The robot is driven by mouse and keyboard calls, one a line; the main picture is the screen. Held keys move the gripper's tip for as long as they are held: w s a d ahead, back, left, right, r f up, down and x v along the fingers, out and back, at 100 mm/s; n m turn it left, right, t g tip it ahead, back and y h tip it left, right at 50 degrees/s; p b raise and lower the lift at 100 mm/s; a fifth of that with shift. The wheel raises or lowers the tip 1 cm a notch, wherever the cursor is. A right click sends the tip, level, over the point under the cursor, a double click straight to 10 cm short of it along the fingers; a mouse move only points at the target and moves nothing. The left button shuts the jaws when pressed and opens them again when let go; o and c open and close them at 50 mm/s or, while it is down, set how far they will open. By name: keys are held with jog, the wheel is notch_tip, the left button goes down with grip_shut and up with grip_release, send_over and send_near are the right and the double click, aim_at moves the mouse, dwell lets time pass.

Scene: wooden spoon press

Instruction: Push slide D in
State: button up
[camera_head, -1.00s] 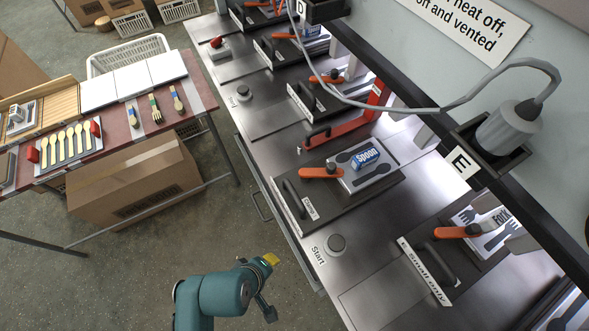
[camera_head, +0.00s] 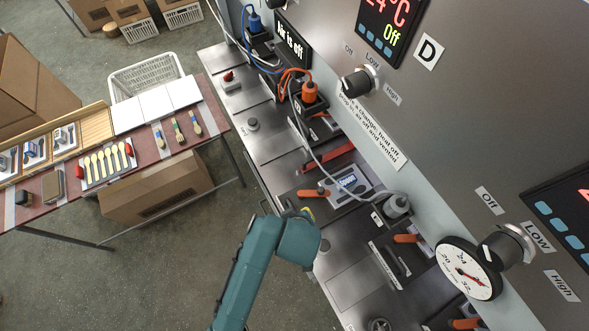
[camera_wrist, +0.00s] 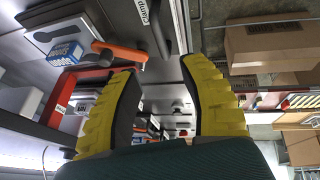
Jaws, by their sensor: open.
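A dark slide plate (camera_head: 328,214) carries a white card with a blue Spoon box (camera_head: 347,182) and an orange lever (camera_head: 313,192). The box (camera_wrist: 66,52) and lever (camera_wrist: 118,50) also show in the wrist view, at upper left.
A red bar (camera_head: 328,158) lies beyond the slide. Another slide with an orange lever (camera_head: 406,238) is to the right. A grey plug (camera_head: 396,206) and its cable are behind the slides. The cutlery table (camera_head: 150,150) stands left; open floor lies between it and the bench.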

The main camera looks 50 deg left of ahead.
jog(key=b+x, duration=0.1)
jog(key=x, duration=1)
jog(key=shift+a+f, duration=0.15)
jog(key=shift+f, duration=0.15)
grip_shut()
